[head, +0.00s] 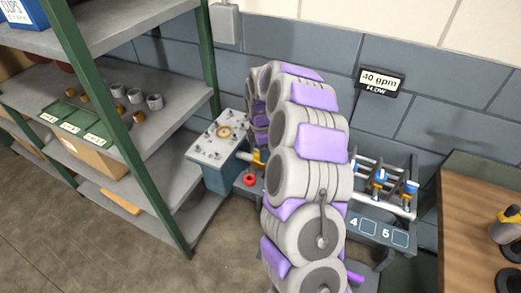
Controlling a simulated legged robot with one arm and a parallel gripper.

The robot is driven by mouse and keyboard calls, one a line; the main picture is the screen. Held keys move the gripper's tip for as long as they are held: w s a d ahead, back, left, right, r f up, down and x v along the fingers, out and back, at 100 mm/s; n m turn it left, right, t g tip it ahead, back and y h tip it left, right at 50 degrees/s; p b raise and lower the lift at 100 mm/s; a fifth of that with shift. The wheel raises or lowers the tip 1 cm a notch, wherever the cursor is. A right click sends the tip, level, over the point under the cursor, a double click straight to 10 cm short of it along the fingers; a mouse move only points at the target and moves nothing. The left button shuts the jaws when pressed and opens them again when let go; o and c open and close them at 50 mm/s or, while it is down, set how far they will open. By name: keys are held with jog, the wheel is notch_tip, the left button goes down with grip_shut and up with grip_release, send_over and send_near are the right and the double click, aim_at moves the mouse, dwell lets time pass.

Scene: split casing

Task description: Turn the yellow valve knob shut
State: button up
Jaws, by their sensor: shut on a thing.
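The yellow valve knob (259,157) shows as a small yellow patch at the right side of the blue-grey box, mostly hidden behind my arm. My arm of grey and purple links rises through the middle of the head view and curves down at its far end. My gripper (261,141) is at that far end, right over the yellow knob and shut on it. Its fingertips are largely hidden, so the knob's turn angle cannot be seen.
A red knob (249,180) sits just below the yellow one. The box's pale lid (217,145) carries several bolts. Blue-topped valves (380,178) stand at right by labels 4 and 5. A flow sign (380,80) reads 40 gpm. Shelving (185,215) stands left, a wooden table (460,230) right.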

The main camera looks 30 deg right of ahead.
jog(key=shift+r+m, duration=0.1)
jog(key=shift+m, duration=0.2)
jog(key=m+p, duration=0.3)
jog(key=p, duration=0.1)
jog(key=shift+r, duration=0.1)
jog(key=m+p, duration=0.3)
jog(key=m, duration=0.2)
jog(key=shift+w, duration=0.1)
jog(key=m+p, duration=0.2)
jog(key=m, duration=0.2)
jog(key=shift+m, duration=0.3)
jog(key=m+p, duration=0.1)
jog(key=m, duration=0.3)
jog(key=shift+w+m+p, duration=0.1)
jog(key=shift+m+p, duration=0.2)
jog(key=shift+p, duration=0.1)
jog(key=o, duration=1)
jog(key=shift+o, duration=0.2)
